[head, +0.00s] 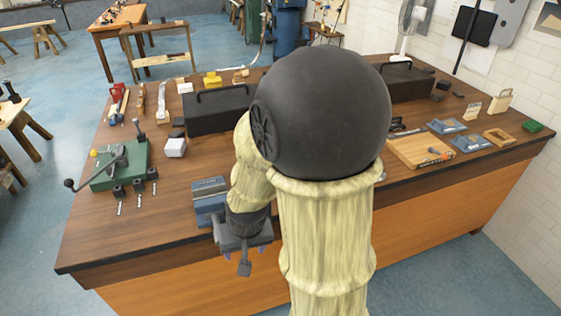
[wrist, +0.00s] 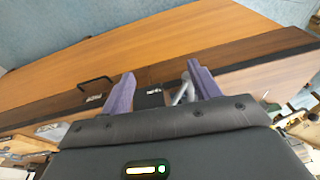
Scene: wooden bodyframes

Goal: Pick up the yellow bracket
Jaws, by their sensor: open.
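A small yellow object (head: 211,80), which looks like the yellow bracket, stands at the back left of the workbench (head: 150,225), behind a black toolbox (head: 215,112). Its fine shape is too small to tell. My gripper (head: 245,256) is at the front edge of the bench, near a blue-grey vise (head: 209,196) and well away from the yellow object. In the wrist view my gripper (wrist: 163,85) shows two purple fingers spread apart with nothing held between them. I cannot make out the yellow object in the wrist view.
A green press (head: 122,165) with a long lever stands at the left of the bench. A second black toolbox (head: 400,82) and a wooden tray (head: 420,152) are on the right. The front left bench top is mostly clear.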

